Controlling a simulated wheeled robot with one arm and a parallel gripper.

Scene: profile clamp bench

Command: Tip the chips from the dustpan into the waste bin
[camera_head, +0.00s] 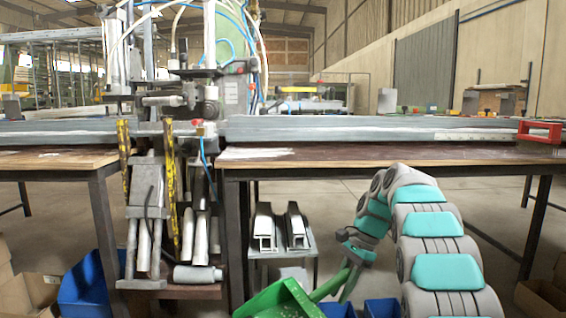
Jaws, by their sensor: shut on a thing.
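A green dustpan (281,300) is at the bottom centre, its lower part cut off by the picture's edge. Its handle (331,284) runs up and right to my gripper (350,262), which is shut on it. A second narrow green piece shows beside the handle; I cannot tell what it is. The pan looks tilted. Small specks show inside the pan, too small to tell for sure as chips. A large blue bin (88,287) stands on the floor at the lower left. I cannot tell whether it is the waste bin.
Two small blue containers, one (338,310) and another (382,308), show at the bottom edge near the handle. A low stand (284,253) with grey profiles is behind the dustpan. The bench (380,155) spans the view. Cardboard boxes (35,291) stand at the lower left.

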